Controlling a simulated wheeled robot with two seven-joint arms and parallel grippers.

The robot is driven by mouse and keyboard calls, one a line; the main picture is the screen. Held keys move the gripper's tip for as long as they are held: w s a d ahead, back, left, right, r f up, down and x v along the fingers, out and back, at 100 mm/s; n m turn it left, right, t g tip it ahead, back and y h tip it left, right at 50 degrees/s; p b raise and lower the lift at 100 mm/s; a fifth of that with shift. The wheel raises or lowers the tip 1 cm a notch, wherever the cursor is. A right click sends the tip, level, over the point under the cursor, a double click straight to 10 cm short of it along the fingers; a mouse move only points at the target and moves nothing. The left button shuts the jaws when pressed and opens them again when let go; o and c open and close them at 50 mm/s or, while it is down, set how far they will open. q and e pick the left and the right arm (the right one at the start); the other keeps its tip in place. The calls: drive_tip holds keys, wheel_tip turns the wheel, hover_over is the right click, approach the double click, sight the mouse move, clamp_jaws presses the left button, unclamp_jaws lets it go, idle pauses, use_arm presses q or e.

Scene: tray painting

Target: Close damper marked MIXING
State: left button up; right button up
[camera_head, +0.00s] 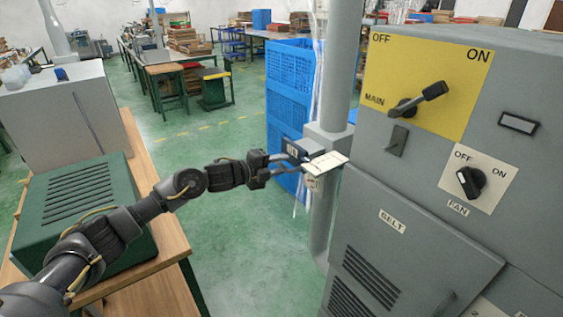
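A grey vertical duct (343,65) in the middle carries a grey box-like fitting (327,138), which looks like the damper. A pale, flat plate (326,163) sticks out at the fitting, with a small pale tag below it. I cannot read the word MIXING on any of these. My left gripper (290,166) is just left of the plate, its fingers parted with a gap between them. The fingertips are close to the plate's left edge; I cannot tell whether they touch it. A small dark labelled block (294,148) shows just above the fingers. My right gripper is not in view.
A grey cabinet (425,190) stands at the right, with a MAIN lever (420,99), a FAN knob (470,181) and a BELT door. Blue crates (288,85) are stacked behind the duct. A green vented box (75,205) sits on a wooden bench at the left. Open green floor lies between.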

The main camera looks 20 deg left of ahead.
use_arm(q)
drive_tip(key=shift+w+d+f, duration=0.15)
drive_tip(key=shift+w+d, duration=0.1)
drive_tip(key=shift+c, duration=0.4)
clamp_jaws()
